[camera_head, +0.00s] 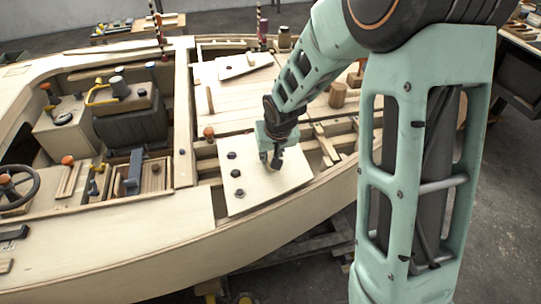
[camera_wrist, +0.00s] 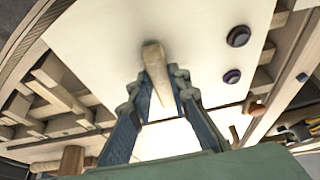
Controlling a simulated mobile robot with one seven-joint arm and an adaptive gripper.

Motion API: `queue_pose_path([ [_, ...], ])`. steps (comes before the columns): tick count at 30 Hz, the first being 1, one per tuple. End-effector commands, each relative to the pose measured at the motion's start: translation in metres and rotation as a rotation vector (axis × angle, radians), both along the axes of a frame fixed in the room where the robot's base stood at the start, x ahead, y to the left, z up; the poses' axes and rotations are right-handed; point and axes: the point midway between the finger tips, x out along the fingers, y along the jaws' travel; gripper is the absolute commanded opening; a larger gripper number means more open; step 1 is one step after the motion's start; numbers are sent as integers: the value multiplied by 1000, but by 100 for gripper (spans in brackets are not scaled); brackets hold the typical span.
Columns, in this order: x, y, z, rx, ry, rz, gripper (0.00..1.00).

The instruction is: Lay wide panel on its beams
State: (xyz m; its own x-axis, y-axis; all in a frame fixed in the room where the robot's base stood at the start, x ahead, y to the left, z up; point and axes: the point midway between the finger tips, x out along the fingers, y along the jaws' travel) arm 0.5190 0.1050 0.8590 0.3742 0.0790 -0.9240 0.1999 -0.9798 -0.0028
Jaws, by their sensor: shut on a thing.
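The wide panel (camera_head: 258,190) is a pale flat board with several dark round knobs along its left side in the head view. It lies over or just above the open framed part of the hull, its near edge close to the hull rim. My gripper (camera_head: 277,160) is shut on the panel's wooden handle (camera_wrist: 155,65), with one finger on each side in the wrist view (camera_wrist: 158,92). Beams (camera_head: 324,145) show right of the panel, and beams also show at the left in the wrist view (camera_wrist: 70,90). The panel hides what is under it; I cannot tell whether it touches the beams.
A laid deck with a small loose board (camera_head: 238,66) is behind the panel. An orange-topped peg (camera_head: 208,132) stands close to its far left corner. A wooden cylinder (camera_head: 337,95) stands behind right. The cockpit with a steering wheel (camera_head: 17,187) is at left.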

Motion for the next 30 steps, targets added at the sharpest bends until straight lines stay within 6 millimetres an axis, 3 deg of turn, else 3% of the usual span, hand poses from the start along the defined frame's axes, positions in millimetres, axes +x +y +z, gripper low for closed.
queue_pose_path([
  [30, 1, 0, -12, 1, -3, -1, 0],
])
